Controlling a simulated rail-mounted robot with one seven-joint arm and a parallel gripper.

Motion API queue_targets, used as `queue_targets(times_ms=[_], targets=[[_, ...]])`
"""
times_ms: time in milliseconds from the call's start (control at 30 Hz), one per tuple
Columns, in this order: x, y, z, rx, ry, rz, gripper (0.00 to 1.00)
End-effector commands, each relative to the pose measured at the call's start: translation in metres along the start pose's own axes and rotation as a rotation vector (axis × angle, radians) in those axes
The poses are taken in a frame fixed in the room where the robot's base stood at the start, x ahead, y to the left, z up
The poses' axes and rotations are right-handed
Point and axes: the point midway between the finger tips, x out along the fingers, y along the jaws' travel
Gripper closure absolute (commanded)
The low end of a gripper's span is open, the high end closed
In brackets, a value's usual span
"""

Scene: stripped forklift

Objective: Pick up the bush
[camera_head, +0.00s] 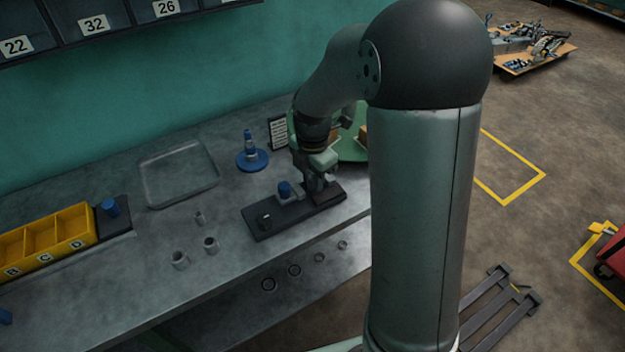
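Several small grey metal hollow cylinders that look like bushes stand on the grey workbench (110,245): a wider one (180,260), one to its right (211,244) and a slimmer one (200,217) behind. I cannot tell which is the task's bush. My gripper (318,192) points down at the right end of a dark plate (262,229), well to the right of these cylinders. Its fingers are small and dark here, and I cannot tell whether they are open or hold anything.
The dark plate carries a blue cylinder (285,188) and a dark round part (264,221). A shallow tray (152,201), a blue-based stand (252,160) and yellow bins (45,235) are also on the bench. Several rings (294,270) lie on a lower shelf.

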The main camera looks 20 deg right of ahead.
Motion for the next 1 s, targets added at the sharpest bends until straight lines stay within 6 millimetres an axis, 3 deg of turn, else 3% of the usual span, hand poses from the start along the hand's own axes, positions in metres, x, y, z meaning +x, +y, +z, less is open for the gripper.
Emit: queue_targets(times_ms=[100, 200, 233, 667, 833, 1000], targets=[[0.000, 0.000, 0.000, 0.000, 0.000, 0.000, 0.71], [0.000, 0.000, 0.000, 0.000, 0.000, 0.000, 0.99], [0.000, 0.000, 0.000, 0.000, 0.000, 0.000, 1.00], [-0.009, 0.001, 0.001, 0.000, -0.001, 0.002, 1.00], [-0.032, 0.001, 0.001, 0.001, -0.003, 0.005, 1.00], [-0.067, -0.021, -0.020, -0.001, -0.005, 0.009, 1.00]])
